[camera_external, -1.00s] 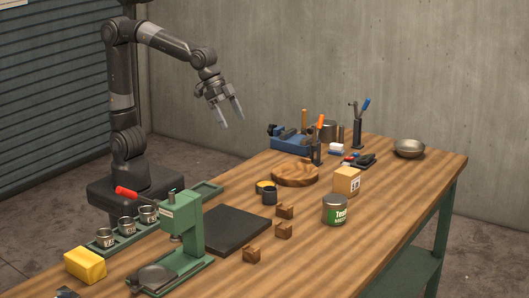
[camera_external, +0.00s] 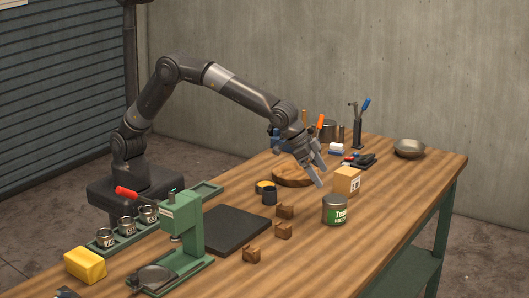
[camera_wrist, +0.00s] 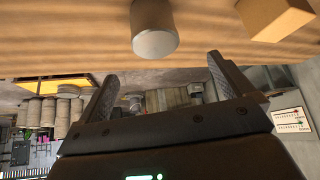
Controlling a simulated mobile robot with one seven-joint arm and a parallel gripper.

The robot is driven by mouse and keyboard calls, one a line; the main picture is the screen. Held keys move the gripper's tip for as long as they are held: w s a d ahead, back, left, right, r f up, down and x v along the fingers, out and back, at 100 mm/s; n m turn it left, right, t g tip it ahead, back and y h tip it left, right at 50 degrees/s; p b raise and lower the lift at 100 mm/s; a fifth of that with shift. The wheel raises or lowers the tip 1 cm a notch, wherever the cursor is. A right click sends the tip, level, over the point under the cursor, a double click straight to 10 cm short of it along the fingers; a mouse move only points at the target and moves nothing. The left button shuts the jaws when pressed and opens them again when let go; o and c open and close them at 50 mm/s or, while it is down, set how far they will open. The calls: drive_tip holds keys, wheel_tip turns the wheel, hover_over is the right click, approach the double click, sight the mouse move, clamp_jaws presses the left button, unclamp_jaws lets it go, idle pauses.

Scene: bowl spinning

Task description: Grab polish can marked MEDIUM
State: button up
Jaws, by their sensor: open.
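A squat metal can (camera_external: 335,217) with a green and white label stands upright on the workbench. Its label starts with "Test", and a smaller second line looks like "MED", partly unreadable. My gripper (camera_external: 321,175) is open and empty, above the bench, up and slightly left of the can in the external view and apart from it. In the wrist view my gripper (camera_wrist: 160,68) has its fingers spread wide. A grey cylinder, likely the same can (camera_wrist: 155,32), shows beyond the gap between them, its label out of sight.
A cardboard box (camera_external: 346,181) stands close to the can and my fingertips; a box (camera_wrist: 275,15) shows in the wrist view. A round wooden board (camera_external: 292,178) and wooden blocks (camera_external: 283,231) lie nearby. A green press (camera_external: 182,235) and small tins (camera_external: 127,225) are nearer.

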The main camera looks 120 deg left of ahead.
sight(333, 198)
drive_tip(key=x, duration=0.5)
drive_tip(key=shift+w+f, duration=0.15)
drive_tip(key=shift+f, duration=0.05)
drive_tip(key=shift+d+x, duration=0.15)
drive_tip(key=shift+x, duration=1.25)
drive_tip(key=shift+d+x, duration=0.15)
drive_tip(key=shift+x, duration=1.2)
drive_tip(key=shift+f, duration=0.1)
drive_tip(key=shift+c, duration=0.4)
drive_tip(key=c, duration=1.2)
